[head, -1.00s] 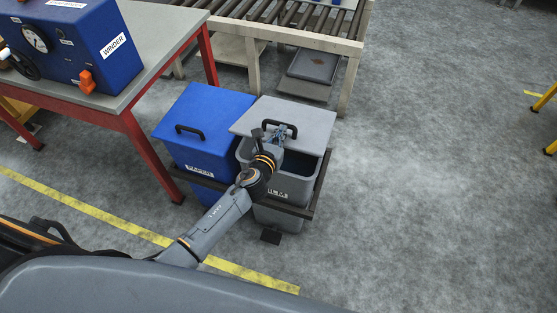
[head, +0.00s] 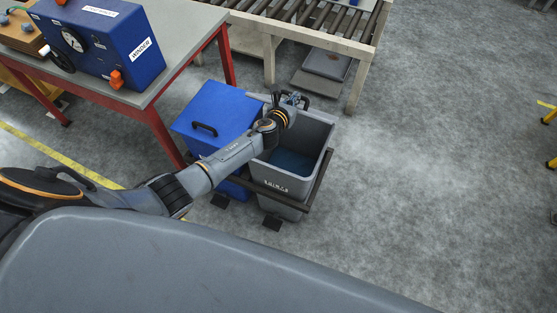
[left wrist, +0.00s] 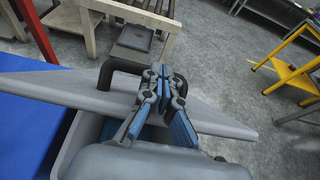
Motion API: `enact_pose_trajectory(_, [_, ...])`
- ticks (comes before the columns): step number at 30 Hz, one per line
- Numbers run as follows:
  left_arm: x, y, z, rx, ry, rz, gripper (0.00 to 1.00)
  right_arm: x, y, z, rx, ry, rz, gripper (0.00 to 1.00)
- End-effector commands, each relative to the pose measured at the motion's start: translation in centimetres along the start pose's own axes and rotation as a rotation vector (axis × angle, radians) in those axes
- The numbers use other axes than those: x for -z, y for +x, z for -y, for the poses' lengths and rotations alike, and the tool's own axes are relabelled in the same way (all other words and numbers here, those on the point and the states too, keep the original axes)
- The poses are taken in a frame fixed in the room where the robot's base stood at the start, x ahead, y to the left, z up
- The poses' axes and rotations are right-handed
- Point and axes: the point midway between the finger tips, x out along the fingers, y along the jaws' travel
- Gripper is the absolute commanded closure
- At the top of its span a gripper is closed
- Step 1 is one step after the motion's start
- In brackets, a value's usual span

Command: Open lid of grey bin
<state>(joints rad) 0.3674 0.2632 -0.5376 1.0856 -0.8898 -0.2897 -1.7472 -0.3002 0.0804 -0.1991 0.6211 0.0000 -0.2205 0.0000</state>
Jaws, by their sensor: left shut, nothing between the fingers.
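The grey bin (head: 283,181) stands open, and its bluish inside shows in the head view. Its grey lid (left wrist: 60,86) is raised at the back of the bin, seen nearly edge-on in the head view. The black lid handle (left wrist: 113,68) shows just left of my left gripper's fingertips in the left wrist view. My left gripper (left wrist: 165,76) is shut with nothing between its fingers, close against the handle and lid; whether it touches them is unclear. In the head view this gripper (head: 292,98) is at the bin's far rim. My right gripper is not in view.
A blue bin (head: 222,108) with its lid closed stands directly left. A dark frame rail (head: 318,182) runs around the bins. A red-legged table (head: 180,62) with a blue winder box is at the left, a roller conveyor (head: 300,28) behind.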

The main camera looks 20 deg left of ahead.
Motion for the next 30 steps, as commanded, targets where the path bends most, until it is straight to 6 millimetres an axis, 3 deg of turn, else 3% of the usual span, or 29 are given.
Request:
enact_pose_trajectory(1, [-2.0,0.9,0.0,0.0,0.003,0.004,1.0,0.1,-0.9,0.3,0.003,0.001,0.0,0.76])
enact_pose_trajectory(7, [-5.3,4.8,0.1,0.001,0.002,0.001,1.0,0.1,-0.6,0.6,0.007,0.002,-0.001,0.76])
enact_pose_trajectory(30, [-5.4,5.0,0.1,0.002,0.0,-0.001,1.0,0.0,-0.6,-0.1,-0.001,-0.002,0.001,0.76])
